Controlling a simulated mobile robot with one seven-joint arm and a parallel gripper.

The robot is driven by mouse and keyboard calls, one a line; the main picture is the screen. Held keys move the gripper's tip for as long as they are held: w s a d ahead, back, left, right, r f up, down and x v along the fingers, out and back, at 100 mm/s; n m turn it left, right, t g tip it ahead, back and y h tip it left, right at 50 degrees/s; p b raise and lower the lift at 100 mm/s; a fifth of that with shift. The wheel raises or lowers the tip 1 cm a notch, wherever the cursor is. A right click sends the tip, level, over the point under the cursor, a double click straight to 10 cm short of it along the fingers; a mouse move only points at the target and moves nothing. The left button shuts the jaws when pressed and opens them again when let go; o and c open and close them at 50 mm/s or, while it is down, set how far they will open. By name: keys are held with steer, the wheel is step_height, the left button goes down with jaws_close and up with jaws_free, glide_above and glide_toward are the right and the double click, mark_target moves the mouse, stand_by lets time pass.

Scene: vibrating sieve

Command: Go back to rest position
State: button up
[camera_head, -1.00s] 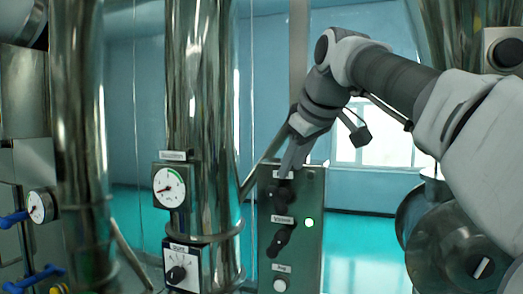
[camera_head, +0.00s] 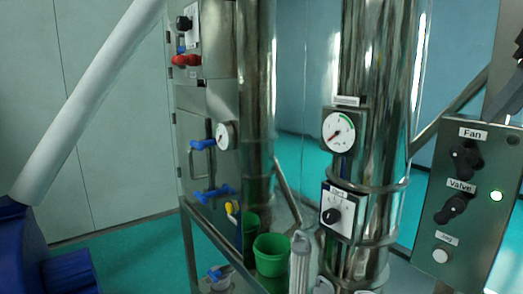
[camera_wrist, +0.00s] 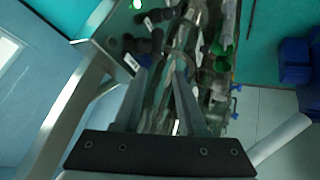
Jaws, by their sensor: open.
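My gripper (camera_wrist: 160,80) shows in the wrist view with its two grey fingers apart and nothing between them. Behind the fingers are shiny steel pipes and, at upper left, the control panel with its knobs and a green light. In the head view my arm is almost wholly out of frame; only dark and grey parts show at the upper right edge. The control panel (camera_head: 450,235) there carries a Fan knob (camera_head: 467,158), a Valve knob (camera_head: 453,208), a lit green lamp (camera_head: 497,196) and a pale button (camera_head: 440,256).
A steel column (camera_head: 375,90) with a pressure gauge (camera_head: 339,131) and a dial box (camera_head: 338,212) stands left of the panel. Further left is a steel cabinet with blue handles (camera_head: 215,194). Green buckets (camera_head: 271,256) stand below. A blue object (camera_head: 25,255) is at lower left.

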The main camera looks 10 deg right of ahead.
steer(key=w+a+f+y+b, duration=0.2)
steer(key=a+f+y+b, duration=0.1)
steer(key=a+f, duration=1.35)
steer(key=s+a+f+g+b, duration=0.1)
steer(key=s+a+f, duration=0.2)
steer(key=f, duration=0.7)
steer(key=s+a+f+g, duration=0.1)
steer(key=s+a+f, duration=0.2)
steer(key=a+f, duration=0.5)
steer(key=shift+s+a+f+m+b, duration=0.15)
steer(key=shift+a+f+m+b, duration=0.2)
steer(key=shift+f, duration=0.55)
steer(key=shift+d, duration=0.2)
